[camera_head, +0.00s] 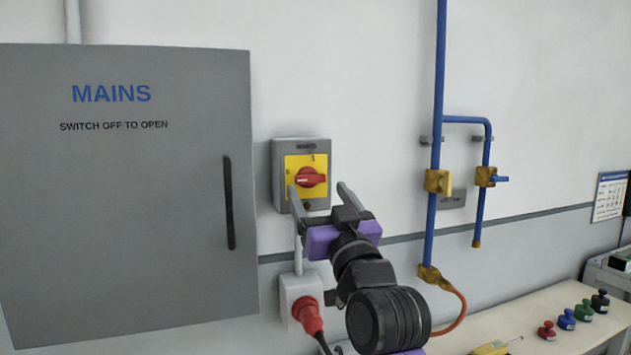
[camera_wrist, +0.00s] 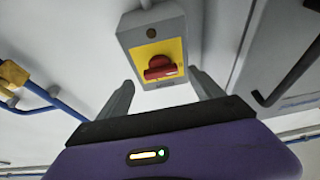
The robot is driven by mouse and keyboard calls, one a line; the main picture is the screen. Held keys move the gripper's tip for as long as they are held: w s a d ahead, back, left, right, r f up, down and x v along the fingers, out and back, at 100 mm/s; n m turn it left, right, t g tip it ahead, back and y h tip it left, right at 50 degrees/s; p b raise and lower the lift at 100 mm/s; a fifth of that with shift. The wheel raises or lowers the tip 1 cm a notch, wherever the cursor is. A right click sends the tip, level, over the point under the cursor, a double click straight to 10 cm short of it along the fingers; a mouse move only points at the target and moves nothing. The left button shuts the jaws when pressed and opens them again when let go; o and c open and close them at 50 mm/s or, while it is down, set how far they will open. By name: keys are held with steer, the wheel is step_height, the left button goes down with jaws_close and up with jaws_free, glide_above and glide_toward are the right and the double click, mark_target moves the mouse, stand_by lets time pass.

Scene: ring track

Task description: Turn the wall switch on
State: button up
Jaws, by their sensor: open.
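The wall switch (camera_head: 279,174) is a grey box with a yellow plate and a red rotary knob (camera_head: 310,177), mounted on the white wall right of the cabinet. In the head view the knob's bar lies roughly horizontal, and a "1" is marked above it. My gripper (camera_head: 316,188) is open and empty, its two grey fingers pointing toward the switch, one on each side of the knob in the picture. In the wrist view the red knob (camera_wrist: 160,68) appears beyond and between the fingers; I see no contact.
A grey MAINS cabinet (camera_head: 120,220) with a black handle (camera_head: 229,203) stands left. A socket with a red plug (camera_head: 307,315) is below the switch. Blue pipes (camera_head: 437,80) with brass valves run at right. A bench (camera_head: 530,335) with coloured knobs is lower right.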

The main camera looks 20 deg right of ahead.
mark_target(311, 181)
steer(key=shift+p+x, duration=0.3)
steer(key=shift+x, duration=1.65)
steer(key=shift+a, duration=0.1)
steer(key=c, duration=1.4)
